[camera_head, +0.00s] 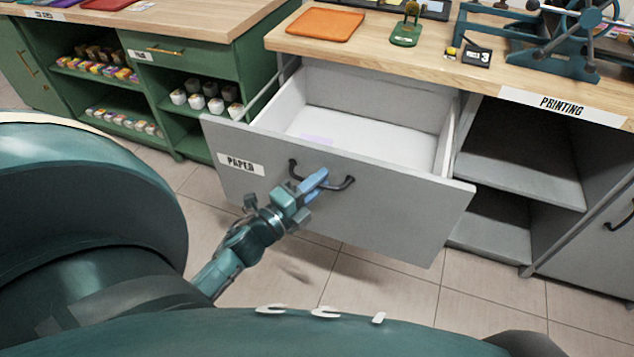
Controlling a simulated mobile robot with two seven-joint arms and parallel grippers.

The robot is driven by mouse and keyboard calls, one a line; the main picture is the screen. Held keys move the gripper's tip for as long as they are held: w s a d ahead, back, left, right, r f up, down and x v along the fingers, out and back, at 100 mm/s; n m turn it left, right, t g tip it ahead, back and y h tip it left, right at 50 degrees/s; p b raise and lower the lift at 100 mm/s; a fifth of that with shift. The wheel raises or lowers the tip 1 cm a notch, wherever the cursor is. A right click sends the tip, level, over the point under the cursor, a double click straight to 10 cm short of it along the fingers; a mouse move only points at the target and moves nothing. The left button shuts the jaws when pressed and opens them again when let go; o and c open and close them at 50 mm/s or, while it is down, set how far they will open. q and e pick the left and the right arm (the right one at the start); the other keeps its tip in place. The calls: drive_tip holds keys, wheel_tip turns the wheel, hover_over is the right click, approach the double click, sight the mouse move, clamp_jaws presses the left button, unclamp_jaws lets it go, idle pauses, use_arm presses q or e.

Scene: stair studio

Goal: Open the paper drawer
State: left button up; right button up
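The paper drawer (380,205) is a grey drawer with a "PAPER" label on its front. It stands pulled well out of the counter, and its white inside shows with a faint pale purple patch on the bottom. Its dark curved handle (345,184) is on the front face. My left gripper (314,181) is at the handle, with its blue fingers over the handle's middle. The fingers look close together around the bar, but the grip itself is partly hidden. My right gripper is not in view.
A wooden counter (465,70) above holds an orange mat (325,25), a small green stand (407,32) and a blue press (560,40). Open grey shelves (520,150) are at the right. Green shelves (165,110) with small jars are at the left. Tiled floor (400,300) is clear below the drawer.

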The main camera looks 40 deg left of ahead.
use_arm(q)
drive_tip(key=shift+o, duration=0.6)
drive_tip(key=s+a+f, duration=0.1)
drive_tip(key=s+a, duration=0.1)
drive_tip(key=s, duration=1.1)
drive_tip(key=shift+b, duration=0.3)
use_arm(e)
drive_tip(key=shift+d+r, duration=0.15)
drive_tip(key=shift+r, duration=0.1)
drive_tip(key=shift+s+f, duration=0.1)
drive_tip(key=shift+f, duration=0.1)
